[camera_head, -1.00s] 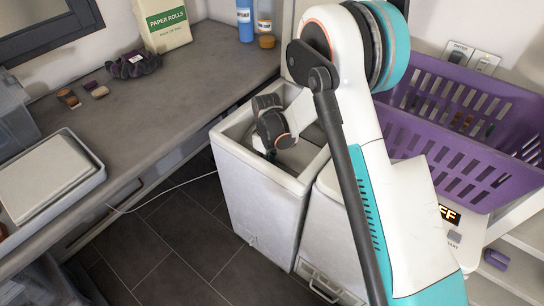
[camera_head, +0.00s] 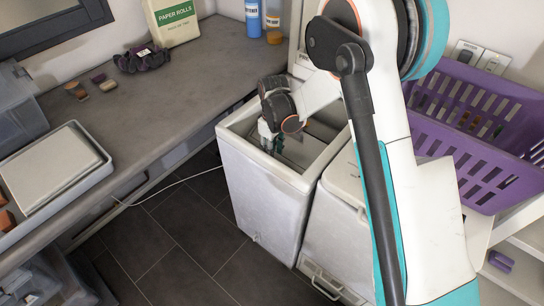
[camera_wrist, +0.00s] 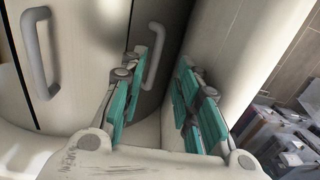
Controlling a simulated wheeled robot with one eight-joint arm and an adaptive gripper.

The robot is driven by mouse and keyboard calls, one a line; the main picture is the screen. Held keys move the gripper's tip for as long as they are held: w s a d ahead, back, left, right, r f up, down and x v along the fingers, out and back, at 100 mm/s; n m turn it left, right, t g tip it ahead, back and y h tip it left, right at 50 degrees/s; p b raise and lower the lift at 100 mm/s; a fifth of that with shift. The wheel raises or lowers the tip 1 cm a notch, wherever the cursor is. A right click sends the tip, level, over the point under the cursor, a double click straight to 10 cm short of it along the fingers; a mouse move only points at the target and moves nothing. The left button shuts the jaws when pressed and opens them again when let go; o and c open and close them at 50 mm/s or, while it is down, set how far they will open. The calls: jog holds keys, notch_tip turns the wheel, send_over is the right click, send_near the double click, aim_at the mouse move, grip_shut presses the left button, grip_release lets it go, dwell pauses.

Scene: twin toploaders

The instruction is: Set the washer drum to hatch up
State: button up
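The left toploader washer (camera_head: 262,188) stands open at the top. My arm reaches to its opening, and my gripper (camera_head: 268,146) points down at the left part of it. In the wrist view, my gripper (camera_wrist: 160,65) shows two teal fingers spread apart with nothing held. Beyond them is a cream surface (camera_wrist: 85,60), apparently the drum, with dark seams and two grey bar handles. The right handle (camera_wrist: 155,55) shows in the gap between the fingertips, seemingly beyond them. The left handle (camera_wrist: 36,55) is clear of the fingers. I cannot tell whether a finger touches, or which part is the hatch.
The washer's pale wall (camera_wrist: 235,60) rises close to the right finger. The second toploader (camera_head: 335,230) stands close on the right, partly behind my arm. A purple basket (camera_head: 480,110) sits behind. A grey counter (camera_head: 165,105) runs along the left. Tiled floor (camera_head: 175,235) is open in front.

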notch_tip(320, 180, up, 8)
jog(key=shift+f, duration=0.25)
dwell(0.4)
